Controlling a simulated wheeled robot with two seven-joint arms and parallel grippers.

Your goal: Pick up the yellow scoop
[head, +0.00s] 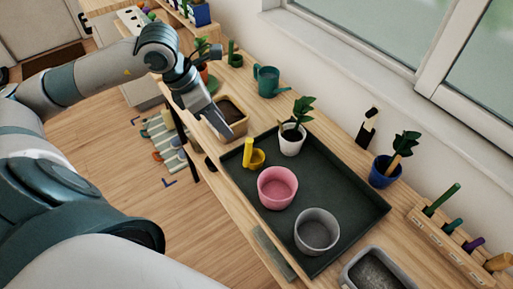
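The yellow scoop (256,159) sits at the left end of a dark tray (335,189) on the wooden bench, its handle pointing up. It is beside a white pot with a green plant (291,141) and behind a pink pot (277,188). My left gripper (217,120) hangs up and left of the scoop, in front of a soil-filled planter box (237,122). It is apart from the scoop, and I see nothing held in it. Its fingers overlap in this view, so I cannot tell how far apart they are. My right gripper is not in view.
A grey pot (317,231) stands at the tray's near end. A green watering can (267,81) and a blue plant pot (384,171) stand behind the tray. A tool rack (459,239) and a grey tub (376,269) are at the right. The tray's right part is bare.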

